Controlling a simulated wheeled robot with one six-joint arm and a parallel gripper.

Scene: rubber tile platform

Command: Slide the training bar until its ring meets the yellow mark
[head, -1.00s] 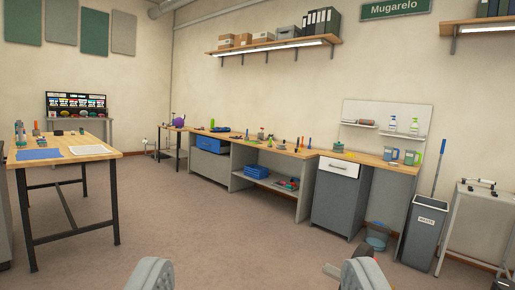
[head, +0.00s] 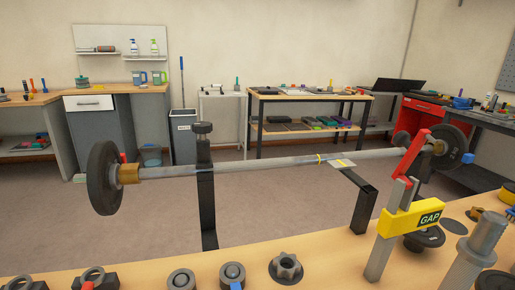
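The training bar (head: 250,164) is a grey bar lying level across two black supports, the left one (head: 207,200) with a knob on top, the right one (head: 362,200) angled. A dark disc (head: 103,178) is at its left end, beside a brass collar (head: 129,173); another dark disc (head: 455,145) is at its right end. A thin yellow ring (head: 319,158) is around the bar. A pale plate with a yellow mark (head: 343,163) lies just right of the ring, with a small space between them. My gripper is not in view.
A wooden bench (head: 330,255) crosses the front, holding knobs and dark fittings. A yellow "GAP" piece (head: 410,220) with a red lever (head: 413,152) stands at right, overlapping the bar's right part in the picture. A grey peg (head: 480,250) stands nearer. Floor is open behind.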

